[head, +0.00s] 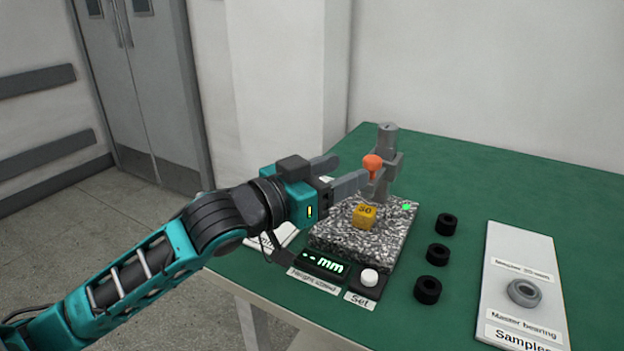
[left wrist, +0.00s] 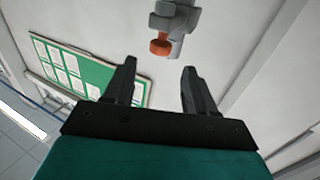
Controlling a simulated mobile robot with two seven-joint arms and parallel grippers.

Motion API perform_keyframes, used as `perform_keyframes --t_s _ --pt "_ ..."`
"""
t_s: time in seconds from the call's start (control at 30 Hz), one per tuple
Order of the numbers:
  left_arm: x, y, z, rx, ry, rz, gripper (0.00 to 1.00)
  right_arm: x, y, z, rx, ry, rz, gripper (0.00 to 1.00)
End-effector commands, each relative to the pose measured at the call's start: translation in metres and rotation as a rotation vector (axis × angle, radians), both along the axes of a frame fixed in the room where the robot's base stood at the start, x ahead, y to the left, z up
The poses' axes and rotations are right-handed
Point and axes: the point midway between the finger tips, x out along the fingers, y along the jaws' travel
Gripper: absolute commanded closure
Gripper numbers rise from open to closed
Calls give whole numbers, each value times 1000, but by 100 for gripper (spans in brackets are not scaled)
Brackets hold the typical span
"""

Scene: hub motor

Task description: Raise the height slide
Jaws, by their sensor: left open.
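The height slide is a grey carriage (head: 391,170) on a grey post (head: 387,138) at the back of a speckled stone plate (head: 330,238). It has an orange knob (head: 372,166) on its left side. My left gripper (head: 345,174) is open and empty, with its fingertips close to the knob's left. In the left wrist view the orange knob (left wrist: 160,47) lies beyond the open fingers (left wrist: 159,75), apart from them. A yellow block marked 30 (head: 364,216) sits on the plate below. My right gripper is not in view.
A display reading "-- mm" (head: 325,262) and a white Set button (head: 369,277) are at the plate's front. Several black rings (head: 438,254) stand to its right. A white samples board (head: 525,255) holds a bearing (head: 524,292). The green table (head: 490,185) is clear at the back right.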

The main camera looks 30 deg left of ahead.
Motion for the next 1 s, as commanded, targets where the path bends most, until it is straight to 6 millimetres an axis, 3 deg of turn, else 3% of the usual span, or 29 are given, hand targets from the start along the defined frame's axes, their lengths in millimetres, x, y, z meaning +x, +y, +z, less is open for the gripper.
perform_keyframes --t_s 0.2,0.4,1.0 --pt "-28 13 -1 3 3 0 44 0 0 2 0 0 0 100" --pt "-42 19 -1 0 1 0 44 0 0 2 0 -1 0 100" --pt "-47 21 0 0 -1 0 44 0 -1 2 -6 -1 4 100"
